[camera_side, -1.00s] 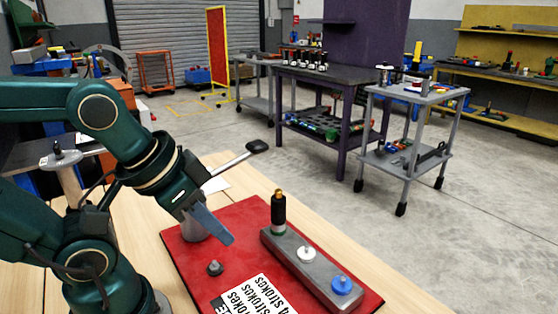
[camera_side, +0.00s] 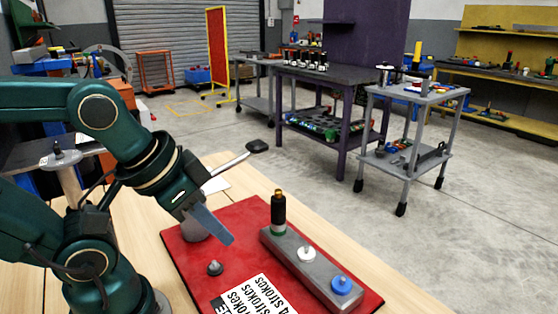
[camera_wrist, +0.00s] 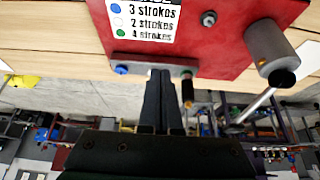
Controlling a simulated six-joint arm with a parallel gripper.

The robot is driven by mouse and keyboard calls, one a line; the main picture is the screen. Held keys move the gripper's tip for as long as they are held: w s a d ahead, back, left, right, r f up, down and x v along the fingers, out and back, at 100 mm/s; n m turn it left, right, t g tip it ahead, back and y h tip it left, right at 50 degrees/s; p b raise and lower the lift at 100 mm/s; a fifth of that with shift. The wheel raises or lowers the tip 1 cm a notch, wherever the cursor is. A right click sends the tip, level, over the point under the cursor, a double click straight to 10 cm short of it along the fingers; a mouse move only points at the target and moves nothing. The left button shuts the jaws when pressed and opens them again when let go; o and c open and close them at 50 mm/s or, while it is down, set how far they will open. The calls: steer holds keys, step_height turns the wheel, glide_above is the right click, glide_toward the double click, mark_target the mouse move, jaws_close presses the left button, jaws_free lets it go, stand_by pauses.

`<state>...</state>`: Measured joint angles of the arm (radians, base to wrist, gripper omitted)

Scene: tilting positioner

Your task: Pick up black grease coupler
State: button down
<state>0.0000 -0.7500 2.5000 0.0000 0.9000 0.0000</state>
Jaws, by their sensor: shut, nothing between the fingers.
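The black grease coupler (camera_side: 278,213), a dark cylinder with a brass tip, stands upright at the far end of a grey block (camera_side: 318,272), on a green collar. It also shows in the wrist view (camera_wrist: 187,90), just right of my fingers. My gripper (camera_side: 229,240) is shut and empty, its fingers slanting down above the red mat, left of the coupler and apart from it in the side view. In the wrist view my gripper (camera_wrist: 159,74) points toward the block, its tips overlapping the block's edge in the picture.
White (camera_side: 306,254) and blue (camera_side: 342,285) fittings sit on the block. A small dark fitting (camera_side: 215,268) and a strokes sign (camera_side: 252,296) lie on the red mat (camera_side: 180,262). A grey cylinder (camera_wrist: 270,47) with a long black-ended lever (camera_side: 257,146) stands behind my gripper.

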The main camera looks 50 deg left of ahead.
steer(key=shift+c, duration=2.1)
jaws_free()
